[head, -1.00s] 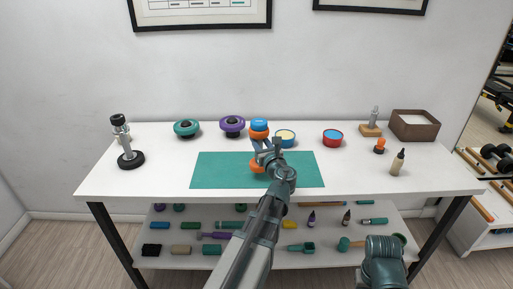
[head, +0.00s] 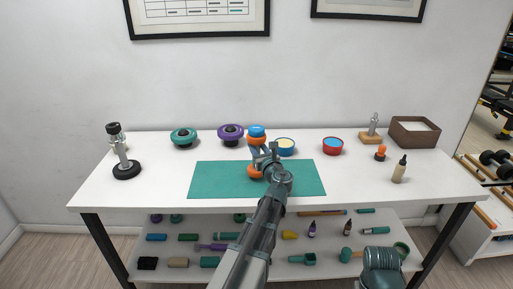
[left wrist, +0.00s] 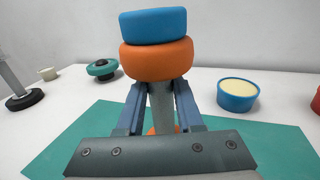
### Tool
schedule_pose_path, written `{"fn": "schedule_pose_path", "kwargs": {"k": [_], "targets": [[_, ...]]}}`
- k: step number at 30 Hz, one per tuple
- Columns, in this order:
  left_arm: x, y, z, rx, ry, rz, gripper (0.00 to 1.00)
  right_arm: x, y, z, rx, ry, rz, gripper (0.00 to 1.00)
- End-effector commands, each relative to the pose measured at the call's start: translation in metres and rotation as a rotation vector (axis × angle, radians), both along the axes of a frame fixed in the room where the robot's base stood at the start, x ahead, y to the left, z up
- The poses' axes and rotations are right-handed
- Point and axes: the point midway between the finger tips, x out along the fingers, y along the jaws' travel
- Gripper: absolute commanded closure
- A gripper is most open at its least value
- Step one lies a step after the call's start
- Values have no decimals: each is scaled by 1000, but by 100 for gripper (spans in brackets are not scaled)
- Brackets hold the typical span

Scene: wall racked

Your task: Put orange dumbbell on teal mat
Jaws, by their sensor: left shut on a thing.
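The orange dumbbell (head: 255,171) stands upright in my left gripper (head: 264,157), above the front-middle part of the teal mat (head: 220,180). In the left wrist view the gripper's two fingers (left wrist: 160,110) are shut around the grey handle. The dumbbell's upper orange end (left wrist: 157,60) carries a blue disc (left wrist: 153,26) on top. Its lower end is mostly hidden behind the gripper, and I cannot tell whether it touches the mat.
Behind the mat are a teal disc (head: 184,138), a purple disc (head: 230,134), a blue tub (head: 285,147) and a red tub (head: 333,146). A chrome dumbbell (head: 121,155) stands at left. The mat is otherwise bare.

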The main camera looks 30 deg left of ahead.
Motion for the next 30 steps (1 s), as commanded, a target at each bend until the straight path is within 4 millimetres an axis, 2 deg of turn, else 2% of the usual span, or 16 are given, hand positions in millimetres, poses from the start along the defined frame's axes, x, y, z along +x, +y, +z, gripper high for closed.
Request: {"fn": "schedule_pose_path", "kwargs": {"k": [1, 4, 18, 19, 21, 24, 30], "targets": [[-1, 1, -10, 3, 0, 1, 100, 0, 0, -10, 0, 0, 0, 50], [-1, 2, -17, 3, 0, 1, 100, 0, 0, -17, 0, 0, 0, 50], [-1, 2, -19, 3, 0, 2, 100, 0, 0, -20, 0, 0, 0, 50], [-1, 2, -19, 0, 0, 2, 61, 0, 0, -19, 0, 0, 0, 50], [-1, 2, -19, 0, 0, 2, 48, 0, 0, -19, 0, 0, 0, 50], [-1, 2, -19, 0, 0, 2, 34, 0, 0, -19, 0, 0, 0, 50], [-1, 2, -19, 0, 0, 2, 34, 0, 0, -19, 0, 0, 0, 50]]}}
